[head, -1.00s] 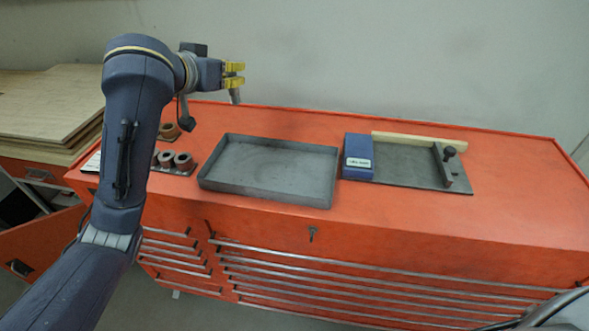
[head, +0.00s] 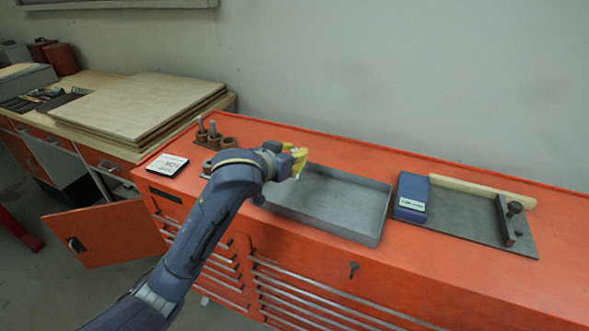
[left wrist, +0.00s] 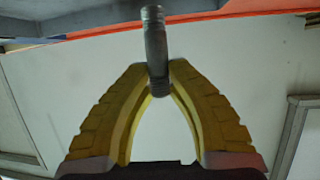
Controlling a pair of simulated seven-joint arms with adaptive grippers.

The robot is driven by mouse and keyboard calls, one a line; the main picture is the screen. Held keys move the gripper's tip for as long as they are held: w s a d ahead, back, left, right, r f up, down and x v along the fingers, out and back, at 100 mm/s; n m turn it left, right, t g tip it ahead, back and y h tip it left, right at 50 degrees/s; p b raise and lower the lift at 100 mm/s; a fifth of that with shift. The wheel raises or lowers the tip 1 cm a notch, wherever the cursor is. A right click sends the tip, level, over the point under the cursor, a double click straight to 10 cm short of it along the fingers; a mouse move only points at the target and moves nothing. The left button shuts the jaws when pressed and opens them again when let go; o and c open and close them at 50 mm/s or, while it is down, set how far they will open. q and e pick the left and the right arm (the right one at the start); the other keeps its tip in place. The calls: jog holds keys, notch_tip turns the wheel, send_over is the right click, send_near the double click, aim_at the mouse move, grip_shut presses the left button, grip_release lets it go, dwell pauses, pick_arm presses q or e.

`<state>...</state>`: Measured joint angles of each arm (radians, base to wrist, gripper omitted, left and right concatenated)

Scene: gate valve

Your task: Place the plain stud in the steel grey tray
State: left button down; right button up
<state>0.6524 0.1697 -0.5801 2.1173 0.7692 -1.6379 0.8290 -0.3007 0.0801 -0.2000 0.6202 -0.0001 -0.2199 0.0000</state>
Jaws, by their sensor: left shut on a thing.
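My left gripper (head: 299,162) with yellow fingers is over the left part of the steel grey tray (head: 372,226). Its fingers are shut on a grey metal stud (left wrist: 155,45), which sticks out beyond the fingertips (left wrist: 160,78) in the left wrist view. The stud has thread at its ends and a smoother middle. In the head view the stud is mostly hidden by the fingers. The visible part of the tray's floor is empty; my arm and gripper cover its left end. My right gripper is not in view.
Left of the tray are brown ring holders (head: 228,143), two with upright studs (head: 213,127), and a white label card (head: 167,164). Right of it are a blue box (head: 411,196) and a dark plate (head: 465,222) with a wooden strip (head: 480,189) and a clamp (head: 507,218).

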aim_at(294, 178)
pick_arm(q)
jog(key=shift+f, duration=2.35)
jog(key=shift+f, duration=0.15)
jog(key=c, duration=1.3)
grip_release()
jog(key=shift+c, duration=0.2)
jog(key=shift+s+a+r, duration=0.1)
jog(key=shift+r, duration=0.15)
jog(key=v, duration=1.1)
jog(key=shift+s+a, duration=0.15)
jog(key=shift+s, duration=0.15)
jog(key=shift+r, duration=0.15)
